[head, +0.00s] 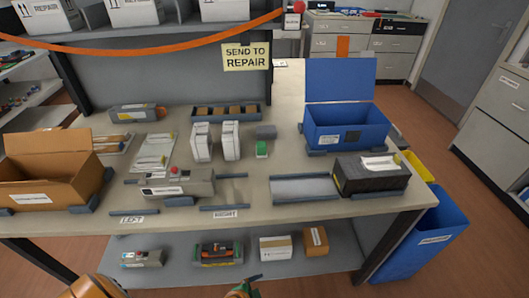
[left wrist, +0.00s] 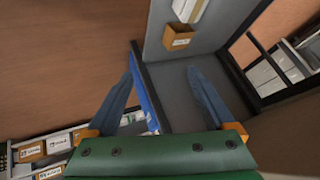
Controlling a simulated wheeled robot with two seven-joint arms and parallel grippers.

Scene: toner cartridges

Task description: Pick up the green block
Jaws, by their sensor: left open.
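The green block does not show in that view. My right gripper cannot be made out.
Two white cartons (head: 230,140) stand close left of the block. A compartment tray (head: 212,112) lies behind. An open blue box (head: 345,128) stands to the right, a grey device (head: 180,184) front left, and an orange strap (head: 150,45) hangs across the back.

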